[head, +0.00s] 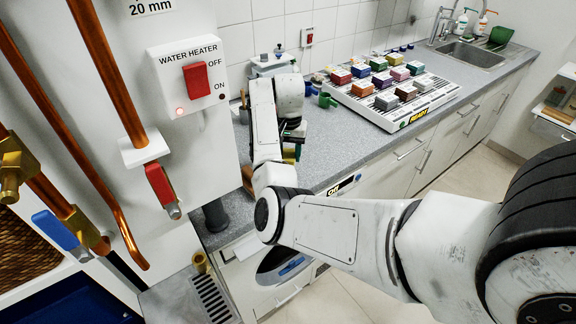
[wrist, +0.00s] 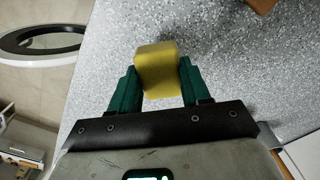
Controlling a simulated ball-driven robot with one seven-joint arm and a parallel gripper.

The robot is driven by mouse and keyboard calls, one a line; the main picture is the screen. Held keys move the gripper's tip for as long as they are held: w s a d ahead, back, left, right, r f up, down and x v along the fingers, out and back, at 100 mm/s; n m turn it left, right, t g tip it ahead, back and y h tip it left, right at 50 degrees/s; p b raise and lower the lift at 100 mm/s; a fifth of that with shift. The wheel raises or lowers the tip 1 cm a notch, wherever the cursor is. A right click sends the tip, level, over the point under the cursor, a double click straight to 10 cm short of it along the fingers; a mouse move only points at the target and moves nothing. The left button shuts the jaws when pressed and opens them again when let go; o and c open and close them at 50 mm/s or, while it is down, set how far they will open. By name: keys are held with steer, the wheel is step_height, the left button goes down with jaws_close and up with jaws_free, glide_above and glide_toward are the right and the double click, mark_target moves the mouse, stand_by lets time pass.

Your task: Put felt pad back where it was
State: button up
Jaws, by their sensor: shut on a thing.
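My gripper (wrist: 158,82) has green fingers and is shut on a yellow block (wrist: 156,68), which I take to be the felt pad. It holds the pad over the speckled grey counter; I cannot tell how high above it. In the head view the yellow pad (head: 289,155) shows only in part behind my arm, and the fingers are mostly hidden. A white rack (head: 415,112) with several coloured blocks and a "READY" label stands further back on the counter, to the right of my gripper.
The counter (head: 330,150) is clear between my gripper and the rack. Green mugs (head: 325,100) and a white device (head: 272,66) stand behind my arm. A brown item (wrist: 262,4) lies nearby. At left is the water heater panel (head: 187,75) with copper pipes. A sink (head: 472,54) is at the back right.

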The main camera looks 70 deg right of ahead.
steer(key=shift+f, duration=0.15)
steer(key=shift+w+d+f+b, duration=0.1)
steer(key=shift+w+f+b, duration=0.1)
steer(key=shift+b, duration=0.25)
step_height(320, 180, down, 3)
steer(key=b, duration=0.4)
steer(key=shift+d, duration=0.1)
steer(key=o, duration=0.9)
steer(key=shift+o, duration=0.2)
